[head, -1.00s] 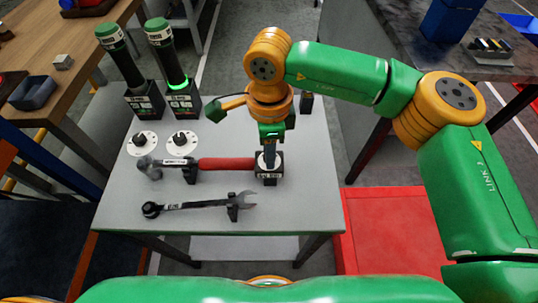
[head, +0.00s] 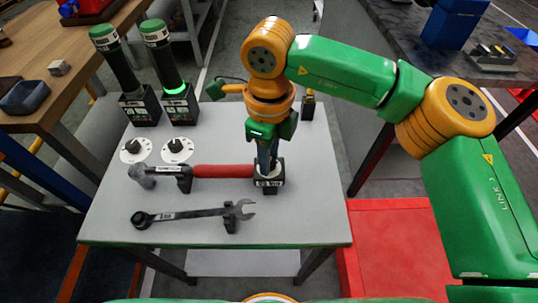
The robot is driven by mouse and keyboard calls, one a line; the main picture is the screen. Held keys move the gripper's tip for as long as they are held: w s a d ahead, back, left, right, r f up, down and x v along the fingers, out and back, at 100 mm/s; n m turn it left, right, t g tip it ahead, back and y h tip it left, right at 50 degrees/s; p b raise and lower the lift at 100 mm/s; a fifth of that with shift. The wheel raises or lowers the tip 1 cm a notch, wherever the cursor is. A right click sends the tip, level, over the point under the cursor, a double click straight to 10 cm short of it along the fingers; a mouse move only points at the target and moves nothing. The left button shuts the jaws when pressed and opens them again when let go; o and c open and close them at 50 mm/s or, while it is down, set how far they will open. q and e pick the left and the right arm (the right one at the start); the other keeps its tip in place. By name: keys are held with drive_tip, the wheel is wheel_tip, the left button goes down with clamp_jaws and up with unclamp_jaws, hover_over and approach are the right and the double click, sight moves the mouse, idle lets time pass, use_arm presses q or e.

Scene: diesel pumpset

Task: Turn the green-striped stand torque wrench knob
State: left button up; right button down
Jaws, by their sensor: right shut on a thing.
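Two upright torque wrenches with green caps stand at the table's back left: the left one (head: 117,62) and the right one (head: 163,60), each in a black labelled stand. The right stand (head: 180,107) has a glowing green ring at its top; the left stand (head: 140,106) shows none. Two white dials with black knobs lie in front, the left knob (head: 134,147) and the right knob (head: 177,146). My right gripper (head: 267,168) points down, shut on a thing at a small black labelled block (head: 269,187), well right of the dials. The gripped thing is mostly hidden. My left gripper is out of view.
A red-handled hammer (head: 222,171) and a dark spanner (head: 190,214) lie on the grey table (head: 310,225). A wooden bench (head: 60,95) stands left, a dark worktop (head: 400,25) back right, a red box (head: 390,245) at right.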

idle(0.3)
drive_tip(key=c, duration=0.6)
unclamp_jaws()
wheel_tip(320, 180, up, 7)
drive_tip(key=shift+r, duration=0.1)
drive_tip(key=shift+s, duration=0.1)
